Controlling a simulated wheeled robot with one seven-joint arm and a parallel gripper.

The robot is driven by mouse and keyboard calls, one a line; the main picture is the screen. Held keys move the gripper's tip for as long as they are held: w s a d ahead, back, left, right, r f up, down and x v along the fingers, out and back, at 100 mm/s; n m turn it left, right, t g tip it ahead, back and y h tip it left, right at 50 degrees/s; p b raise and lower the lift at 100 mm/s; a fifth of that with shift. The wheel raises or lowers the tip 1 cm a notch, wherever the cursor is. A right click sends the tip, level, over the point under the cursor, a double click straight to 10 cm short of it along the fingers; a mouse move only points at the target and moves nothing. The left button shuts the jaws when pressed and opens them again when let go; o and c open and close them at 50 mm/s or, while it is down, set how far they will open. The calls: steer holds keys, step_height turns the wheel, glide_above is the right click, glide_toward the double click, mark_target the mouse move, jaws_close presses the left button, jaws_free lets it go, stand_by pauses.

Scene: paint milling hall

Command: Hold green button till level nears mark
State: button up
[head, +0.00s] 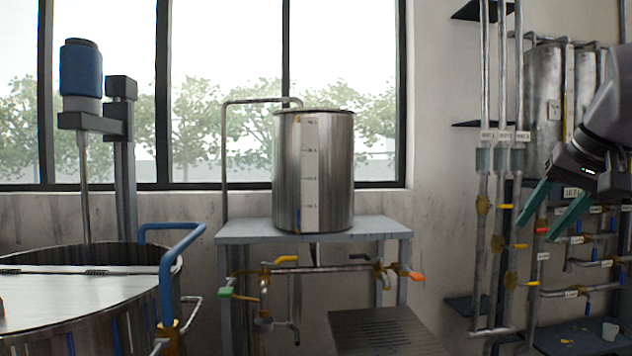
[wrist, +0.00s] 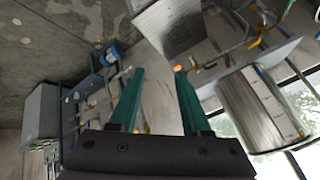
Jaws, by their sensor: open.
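A steel tank (head: 285,170) stands on a grey stand (head: 260,230), with a pale marked level strip (head: 310,175) on its front. Its labels are too small to read. A small blue patch shows low beside the strip; I cannot tell the level. A green handle or button (head: 226,292) sits at the left end of the pipework under the stand. An orange-red one (head: 416,276) sits at the right end. My gripper (head: 535,229) is open and empty, with teal fingers, at the right, well apart from both. It also shows in the wrist view (wrist: 159,72), with the tank (wrist: 262,110) to its right.
A large vat (head: 80,320) with a blue-handled rail (head: 168,260) and a blue-topped mixer (head: 81,70) stands at the left. A dark slatted grate (head: 385,330) lies below the stand's right side. Pipes with yellow valves (head: 497,243) line the right wall.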

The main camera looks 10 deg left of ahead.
jaws_close()
stand_by(1.7)
